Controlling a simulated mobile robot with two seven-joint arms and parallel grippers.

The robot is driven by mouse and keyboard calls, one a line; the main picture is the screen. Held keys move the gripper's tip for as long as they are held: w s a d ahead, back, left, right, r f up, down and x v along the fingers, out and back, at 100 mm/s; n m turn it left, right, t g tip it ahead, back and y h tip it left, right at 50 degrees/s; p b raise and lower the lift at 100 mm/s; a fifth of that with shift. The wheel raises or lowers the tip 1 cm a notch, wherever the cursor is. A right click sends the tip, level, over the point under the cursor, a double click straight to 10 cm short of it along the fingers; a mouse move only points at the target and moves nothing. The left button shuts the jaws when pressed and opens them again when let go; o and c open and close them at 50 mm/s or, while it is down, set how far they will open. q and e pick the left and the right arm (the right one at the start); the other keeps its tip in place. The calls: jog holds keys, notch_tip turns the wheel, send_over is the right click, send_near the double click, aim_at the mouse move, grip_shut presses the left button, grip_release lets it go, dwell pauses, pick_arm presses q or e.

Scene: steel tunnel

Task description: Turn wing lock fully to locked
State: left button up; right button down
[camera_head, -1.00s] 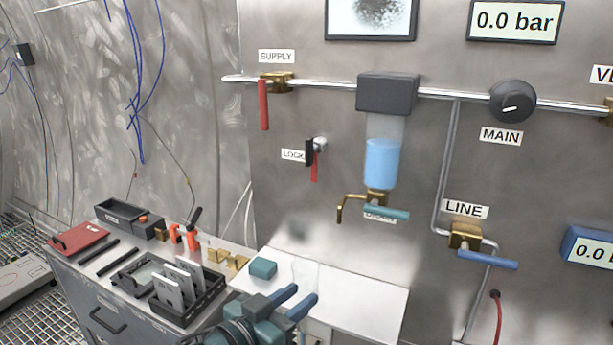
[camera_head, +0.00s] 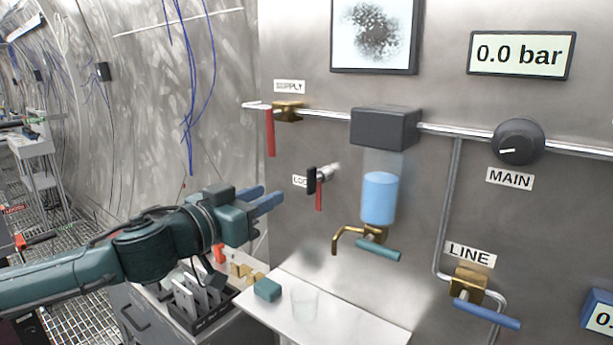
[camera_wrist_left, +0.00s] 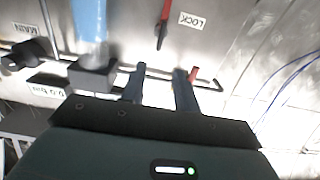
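The wing lock (camera_head: 312,180) is a small black wing on a metallic stem on the steel wall, with a red strip (camera_head: 319,199) hanging below it. Its white LOCK label (camera_head: 299,181) is partly covered by the wing. My left gripper (camera_head: 273,194) is left of the wing lock and slightly lower, apart from it, with its blue fingers pointing right. In the left wrist view, turned nearly upside down, the two fingers (camera_wrist_left: 160,72) are spread with nothing between them. The red strip (camera_wrist_left: 163,22) and LOCK label (camera_wrist_left: 193,20) lie beyond them. My right gripper is not in view.
The red SUPPLY lever (camera_head: 270,132) hangs above and left of the lock. To the right are a blue-filled container (camera_head: 380,197) and brass tap with teal handle (camera_head: 377,249). Below is a white shelf (camera_head: 345,307) with a clear cup (camera_head: 304,300) and teal block (camera_head: 267,289).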

aim_at(308, 176)
pick_arm(q)
jog(key=p+x, duration=0.2)
jog(key=x, duration=1)
jog(key=shift+w+d, duration=0.15)
jog(key=shift+w, duration=0.05)
jog(key=shift+c, duration=0.4)
grip_shut()
